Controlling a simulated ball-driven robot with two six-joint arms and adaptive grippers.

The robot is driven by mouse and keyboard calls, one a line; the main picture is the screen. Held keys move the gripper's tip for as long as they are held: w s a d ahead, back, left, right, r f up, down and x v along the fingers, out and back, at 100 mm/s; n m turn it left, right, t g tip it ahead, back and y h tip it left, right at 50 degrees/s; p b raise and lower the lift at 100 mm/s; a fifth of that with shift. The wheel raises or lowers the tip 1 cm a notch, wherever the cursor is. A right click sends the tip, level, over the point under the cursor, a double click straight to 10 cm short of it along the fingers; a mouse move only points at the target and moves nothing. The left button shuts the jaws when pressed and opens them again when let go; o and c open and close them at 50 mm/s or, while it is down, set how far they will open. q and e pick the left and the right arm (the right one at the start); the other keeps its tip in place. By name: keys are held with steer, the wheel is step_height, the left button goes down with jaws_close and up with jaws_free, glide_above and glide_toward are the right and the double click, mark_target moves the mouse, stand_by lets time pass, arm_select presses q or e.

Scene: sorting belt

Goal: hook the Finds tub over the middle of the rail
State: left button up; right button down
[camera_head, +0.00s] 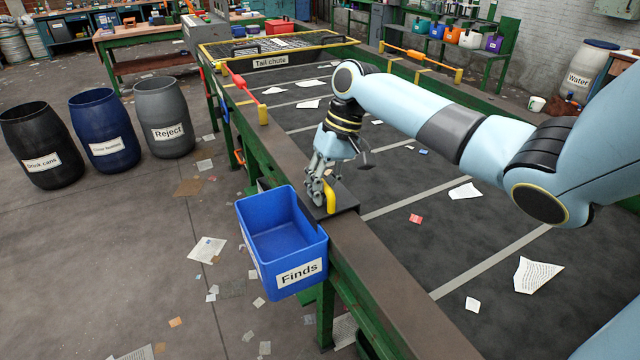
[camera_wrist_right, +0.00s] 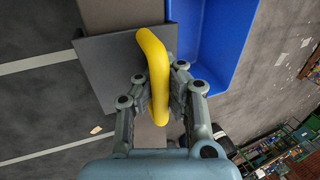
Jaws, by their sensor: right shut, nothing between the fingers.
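The blue Finds tub (camera_head: 285,272) is at the outer left side of the belt's brown side rail (camera_head: 385,290), open top up, with a white "Finds" label. Its dark hook plate (camera_head: 345,199) lies across the rail top, with a yellow handle (camera_head: 331,196) on it. My right gripper (camera_head: 321,190) is down at the handle. My left gripper is not in view.
Scrap paper (camera_head: 538,275) lies on the dark belt. Drums labelled Reject (camera_head: 165,118) and others stand on the floor at the left. The floor left of the tub is open, with litter.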

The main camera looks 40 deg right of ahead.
steer(key=shift+w, duration=0.1)
steer(key=c, duration=1.4)
jaws_free()
steer(key=shift+o, duration=0.4)
steer(key=o, duration=0.7)
steer(key=shift+r, duration=0.1)
steer(key=shift+r+p, duration=1.45)
steer(key=shift+p, duration=0.7)
